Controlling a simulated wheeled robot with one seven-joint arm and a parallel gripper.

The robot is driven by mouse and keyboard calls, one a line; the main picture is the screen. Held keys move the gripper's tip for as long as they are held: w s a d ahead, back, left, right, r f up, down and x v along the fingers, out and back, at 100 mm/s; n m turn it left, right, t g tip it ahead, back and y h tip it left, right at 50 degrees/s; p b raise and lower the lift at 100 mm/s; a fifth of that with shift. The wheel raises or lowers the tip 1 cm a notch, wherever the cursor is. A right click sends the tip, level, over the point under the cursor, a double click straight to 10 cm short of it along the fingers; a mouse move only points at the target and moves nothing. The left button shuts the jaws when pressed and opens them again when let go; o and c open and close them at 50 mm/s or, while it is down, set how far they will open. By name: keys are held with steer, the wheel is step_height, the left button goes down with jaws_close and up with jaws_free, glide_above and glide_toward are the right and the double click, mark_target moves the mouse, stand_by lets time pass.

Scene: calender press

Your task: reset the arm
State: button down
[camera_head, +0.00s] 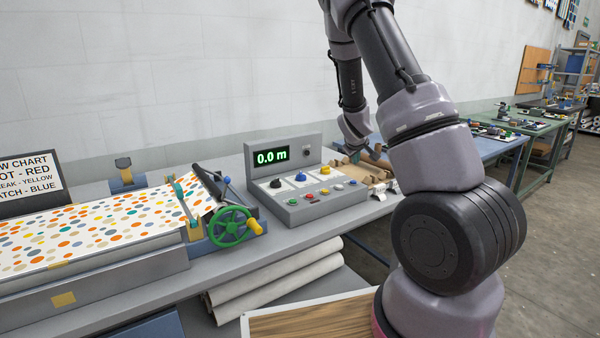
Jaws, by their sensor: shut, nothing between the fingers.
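My arm (430,125) rises at the right, bends at the top edge and comes down behind the control panel. My gripper (351,152) is small and partly hidden at its lower end, just behind the panel's right side and close to the wooden pieces (376,172) on the bench. It is shut, and I see nothing held in it. Whether it touches the wooden pieces I cannot tell.
The grey control panel (290,212) has knobs, buttons and a display (271,157) reading 0.0 m. Left is the press with a dotted sheet (95,232) and green handwheel (230,226). White rolls (270,285) lie below. Open floor (560,230) is at right.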

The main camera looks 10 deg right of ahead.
steer(key=s+a+r+m+y, duration=0.25)
steer(key=s+a+r, duration=0.25)
steer(key=s+r, duration=0.4)
steer(key=s+a+r+m+y, duration=0.25)
steer(key=s+a+r, duration=0.45)
steer(key=r, duration=0.4)
steer(key=s+a+r+m, duration=0.1)
steer(key=s+a+r, duration=0.2)
steer(key=s, duration=0.7)
steer(key=s+a+r+m+g+y, duration=0.1)
steer(key=s+a+r, duration=0.2)
steer(key=s, duration=0.6)
steer(key=shift+s+m, duration=0.3)
steer(key=shift+s, duration=0.05)
steer(key=shift+r, duration=0.1)
